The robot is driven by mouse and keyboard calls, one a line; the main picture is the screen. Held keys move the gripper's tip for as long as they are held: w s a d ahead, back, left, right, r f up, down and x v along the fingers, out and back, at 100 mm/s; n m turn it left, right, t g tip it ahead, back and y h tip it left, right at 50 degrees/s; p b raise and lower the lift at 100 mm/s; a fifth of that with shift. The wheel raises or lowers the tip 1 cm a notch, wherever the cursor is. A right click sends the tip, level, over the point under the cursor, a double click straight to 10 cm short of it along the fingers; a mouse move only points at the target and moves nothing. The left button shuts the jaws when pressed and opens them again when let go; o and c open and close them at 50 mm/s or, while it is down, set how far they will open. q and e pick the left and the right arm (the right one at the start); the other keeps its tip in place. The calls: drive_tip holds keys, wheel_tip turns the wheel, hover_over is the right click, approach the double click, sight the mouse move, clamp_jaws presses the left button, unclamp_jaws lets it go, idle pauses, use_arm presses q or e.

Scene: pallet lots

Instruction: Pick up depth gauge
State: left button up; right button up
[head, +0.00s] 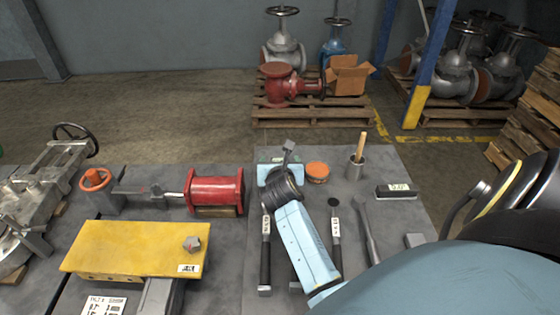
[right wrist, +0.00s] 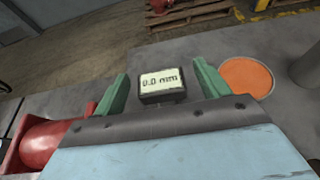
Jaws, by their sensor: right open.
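The depth gauge (right wrist: 162,85) shows in the right wrist view as a small dark-framed box with a pale display reading 0.0 mm. My right gripper (right wrist: 159,76) is open, with one green finger on each side of the gauge and visible gaps between them. The lower part of the gauge is hidden behind the gripper body. In the head view my right gripper (head: 278,172) is over the grey table, left of an orange tin, and the gauge cannot be clearly told apart there. My left gripper is not in view.
The orange-topped tin (head: 317,170) is close on the right; it also shows in the right wrist view (right wrist: 246,76). A red cylinder (head: 215,192) lies to the left. Long-handled tools (head: 336,230) lie nearer.

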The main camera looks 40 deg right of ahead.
drive_tip(key=shift+w+d+f, duration=0.1)
drive_tip(key=shift+w+d, duration=0.05)
drive_tip(key=shift+d, duration=0.05)
drive_tip(key=shift+c, duration=0.3)
drive_tip(key=c, duration=1.2)
drive_tip(key=shift+c, duration=0.5)
drive_tip(key=shift+r, duration=0.25)
